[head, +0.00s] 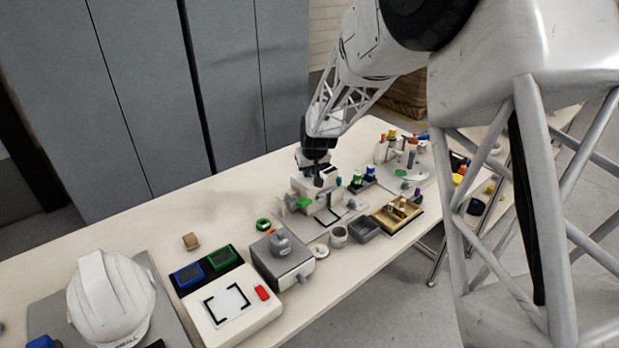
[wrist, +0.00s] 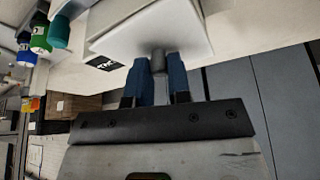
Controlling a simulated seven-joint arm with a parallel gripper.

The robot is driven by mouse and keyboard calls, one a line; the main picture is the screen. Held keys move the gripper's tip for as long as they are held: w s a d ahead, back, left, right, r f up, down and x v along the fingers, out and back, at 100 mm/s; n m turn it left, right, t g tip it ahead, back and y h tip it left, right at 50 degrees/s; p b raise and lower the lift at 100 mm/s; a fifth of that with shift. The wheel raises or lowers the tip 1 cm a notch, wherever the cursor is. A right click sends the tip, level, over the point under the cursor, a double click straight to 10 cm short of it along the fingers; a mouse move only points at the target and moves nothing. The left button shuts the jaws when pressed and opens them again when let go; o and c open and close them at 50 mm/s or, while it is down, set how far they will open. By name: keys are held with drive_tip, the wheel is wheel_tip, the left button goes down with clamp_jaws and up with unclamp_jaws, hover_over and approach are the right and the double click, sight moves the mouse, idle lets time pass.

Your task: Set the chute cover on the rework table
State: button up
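My gripper (head: 318,180) points down over a pale box-like fixture near the middle of the long table. In the wrist view its blue fingers (wrist: 160,75) stand on both sides of a grey knob and appear to touch it. The knob belongs to a pale flat plate (wrist: 190,35), which looks like the chute cover. A black label starting "TAC" is beside the plate. In the head view the plate (head: 303,186) is partly hidden by my gripper. I cannot tell whether it is clear of what is below. No surface is legibly marked as the rework table.
The long cream table (head: 215,215) is bare along its back edge. A white helmet (head: 110,300), a corner-marked panel (head: 228,304) with a red button, and a grey box (head: 281,258) stand front left. Open trays (head: 366,229) and small coloured parts crowd the right. Grey cabinets (head: 150,90) stand behind.

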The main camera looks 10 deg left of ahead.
sight(310, 178)
clamp_jaws()
drive_tip(key=shift+r, duration=0.15)
drive_tip(key=shift+r, duration=1.5)
drive_tip(key=shift+s+d+r, duration=0.1)
drive_tip(key=shift+s+r, duration=0.1)
drive_tip(key=shift+s, duration=0.05)
drive_tip(key=s+d, duration=0.2)
drive_tip(key=s, duration=0.5)
drive_tip(key=s+d+r, duration=0.1)
drive_tip(key=s+d, duration=0.2)
drive_tip(key=s, duration=0.4)
drive_tip(key=shift+s+r, duration=0.15)
drive_tip(key=shift+s, duration=0.15)
